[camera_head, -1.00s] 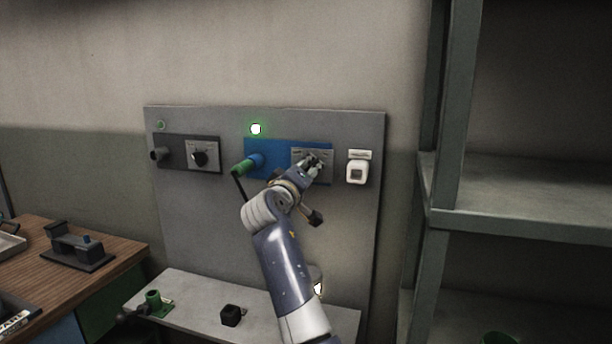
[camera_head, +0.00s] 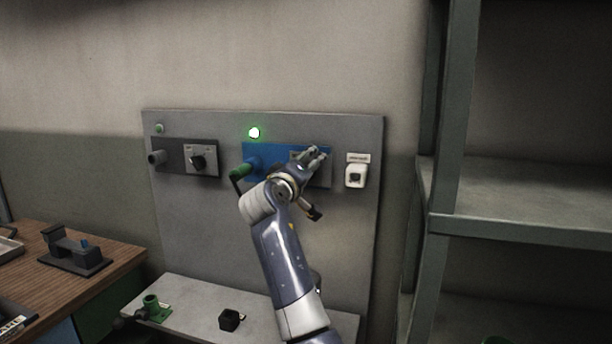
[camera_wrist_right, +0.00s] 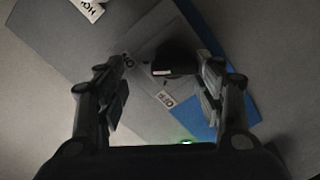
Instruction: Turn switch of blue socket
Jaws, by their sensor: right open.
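The blue socket (camera_head: 262,152) is mounted on the grey wall panel, with a green plug (camera_head: 241,171) in its left part. A green light (camera_head: 254,133) glows above it. The grey switch plate (camera_head: 326,170) on its right part is mostly hidden behind my right gripper (camera_head: 314,154) in the head view. In the right wrist view the black switch knob (camera_wrist_right: 176,58) shows ahead, between the open fingers of my right gripper (camera_wrist_right: 162,88) and apart from them. The blue backing (camera_wrist_right: 236,60) shows behind the right finger. My left gripper is not in view.
A dark socket with its own knob (camera_head: 198,161) is at the panel's left. A white switch (camera_head: 355,176) is close on the right. A grey ledge (camera_head: 190,318) below holds a green part (camera_head: 152,309) and a black block (camera_head: 230,319). Shelving (camera_head: 520,215) stands at right.

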